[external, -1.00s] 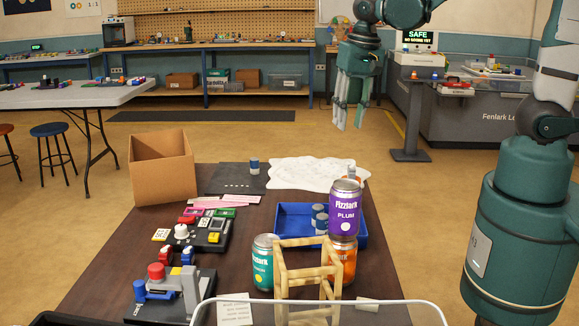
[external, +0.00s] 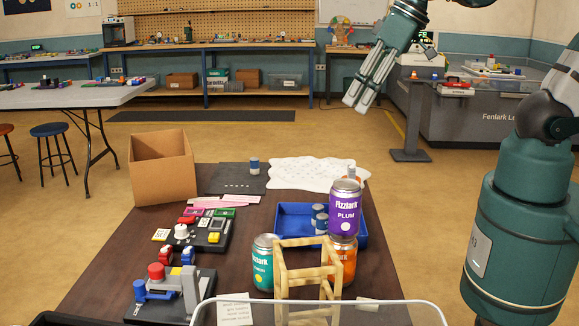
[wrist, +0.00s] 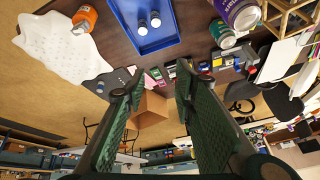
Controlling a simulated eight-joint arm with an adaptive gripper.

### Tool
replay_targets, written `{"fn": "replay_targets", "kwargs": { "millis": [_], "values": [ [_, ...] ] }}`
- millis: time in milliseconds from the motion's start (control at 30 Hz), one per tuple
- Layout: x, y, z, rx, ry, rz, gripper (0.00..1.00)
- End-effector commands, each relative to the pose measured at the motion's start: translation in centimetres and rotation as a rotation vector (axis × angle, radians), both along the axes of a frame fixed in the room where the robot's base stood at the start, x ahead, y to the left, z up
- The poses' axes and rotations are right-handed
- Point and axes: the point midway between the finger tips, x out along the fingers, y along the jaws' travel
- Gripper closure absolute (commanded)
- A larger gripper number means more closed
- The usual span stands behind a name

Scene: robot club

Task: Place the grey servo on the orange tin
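The orange tin (external: 343,268) stands at the right of the dark table, partly behind a wooden frame. A purple can (external: 345,208) stands on top of it. I cannot pick out a grey servo for certain; small parts lie around the black control panels at the table's left. My gripper (external: 357,103) is high above the far end of the table, well away from the orange tin. In the wrist view its fingers (wrist: 155,95) are wide apart with nothing held between them.
A teal can (external: 263,263) stands left of the wooden frame (external: 306,278). A cardboard box (external: 161,168) and a white sheet (external: 300,171) are at the back. A black panel (external: 203,235) is at left.

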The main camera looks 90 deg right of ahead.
Motion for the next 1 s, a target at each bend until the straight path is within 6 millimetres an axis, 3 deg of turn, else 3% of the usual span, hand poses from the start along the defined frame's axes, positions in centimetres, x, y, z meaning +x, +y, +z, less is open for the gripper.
{"fn": "replay_targets", "kwargs": {
  "millis": [200,433,1000],
  "values": [
    [-1.2,3.3,1.4,-0.062,-0.066,0.170,0.72],
    [-2.2,5.6,2.4,-0.114,-0.121,0.302,0.72],
    [-2.5,6.4,2.8,-0.134,-0.141,0.347,0.72]
  ]
}}
